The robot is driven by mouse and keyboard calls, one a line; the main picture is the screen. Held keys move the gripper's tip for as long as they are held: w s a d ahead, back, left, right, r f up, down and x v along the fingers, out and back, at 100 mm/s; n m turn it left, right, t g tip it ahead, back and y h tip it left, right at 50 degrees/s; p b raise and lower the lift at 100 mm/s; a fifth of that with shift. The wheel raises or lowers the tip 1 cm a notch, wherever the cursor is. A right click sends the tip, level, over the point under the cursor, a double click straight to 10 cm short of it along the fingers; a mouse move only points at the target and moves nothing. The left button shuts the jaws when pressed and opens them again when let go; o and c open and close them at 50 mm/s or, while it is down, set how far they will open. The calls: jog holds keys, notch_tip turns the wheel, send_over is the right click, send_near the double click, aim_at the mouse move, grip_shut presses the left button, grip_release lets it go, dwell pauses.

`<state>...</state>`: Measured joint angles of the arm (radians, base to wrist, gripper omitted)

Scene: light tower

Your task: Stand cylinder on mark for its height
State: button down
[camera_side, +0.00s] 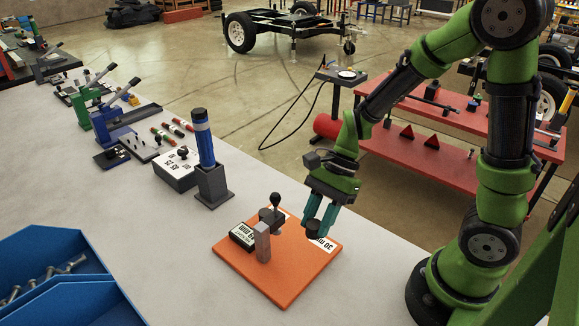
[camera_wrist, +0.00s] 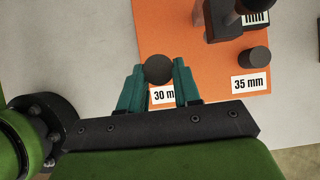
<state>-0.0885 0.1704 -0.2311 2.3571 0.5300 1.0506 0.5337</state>
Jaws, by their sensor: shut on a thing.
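My gripper (camera_side: 318,222) hangs over the right edge of the orange board (camera_side: 300,278). Its teal fingers are shut on a dark round cylinder (camera_side: 312,229). The wrist view shows the held cylinder (camera_wrist: 158,68) from above, between the fingertips and just behind the partly covered "30 mm" label (camera_wrist: 163,96). I cannot tell whether its foot touches the board. A second dark cylinder (camera_wrist: 255,58) stands behind the "35 mm" label (camera_wrist: 250,83). The marks under the cylinders are hidden.
A grey gauge with a black knob (camera_side: 275,199) and a display (camera_side: 242,236) stands on the board; its reading is unclear. Blue bins (camera_side: 62,250) are front left. Bare table lies right of the board.

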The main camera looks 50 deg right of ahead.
aim_at(310, 256)
jog(key=shift+f, duration=3.1)
jog(key=shift+f, duration=0.1)
jog(key=c, duration=0.8)
grip_release()
jog(key=v, duration=1.1)
jog(key=shift+s+a+r+n+t+h, duration=0.35)
jog(key=shift+s+r+n+t+h, duration=0.65)
jog(key=shift+r+n, duration=1.3)
jog(key=shift+s+a+r+n+t+h, duration=0.5)
jog(key=shift+r+n+t, duration=0.9)
jog(key=shift+r+n, duration=0.9)
jog(key=shift+s+a+r+n+t+h, duration=0.2)
jog(key=shift+s+r+n+t+h, duration=0.75)
jog(key=shift+r+n, duration=1.35)
